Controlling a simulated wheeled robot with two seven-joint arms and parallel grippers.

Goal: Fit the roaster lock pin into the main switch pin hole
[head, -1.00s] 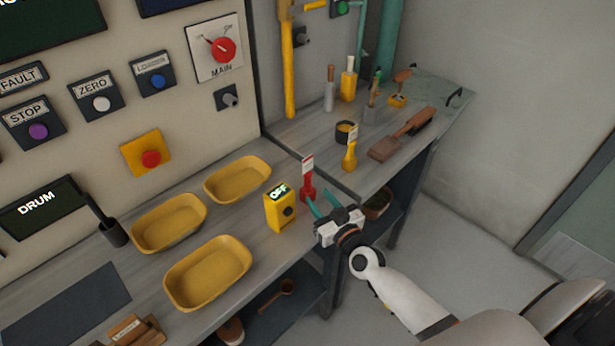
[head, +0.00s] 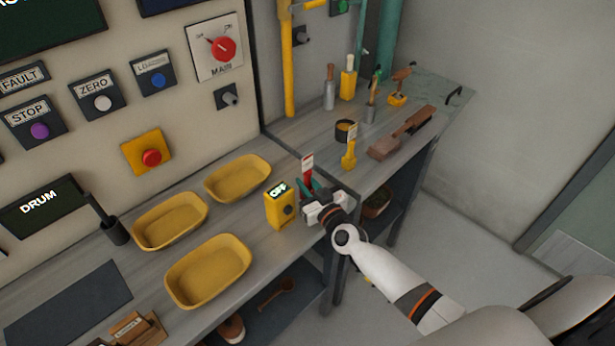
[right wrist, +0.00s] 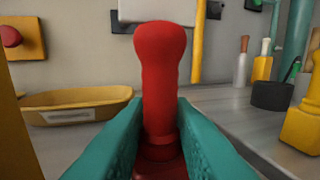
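A red lock pin (head: 307,172) with a red-and-white tag stands upright on the bench beside the yellow OFF box; the tag text is too small to read. My right gripper (head: 310,190) is around it, one teal finger on each side. In the right wrist view the red pin's rounded handle (right wrist: 160,75) rises between the fingers, which look open with slim gaps beside it. The main switch (head: 222,48) has a red knob on a white plate. Below it is a dark block with a grey round fitting (head: 228,97), seemingly the pin hole. My left gripper is not in view.
The yellow OFF box (head: 280,208) stands close left of the red pin. Yellow trays (head: 237,178) lie further left. A yellow tagged pin (head: 349,155), a dark cup (head: 345,131) and a brush (head: 402,134) are on the right bench.

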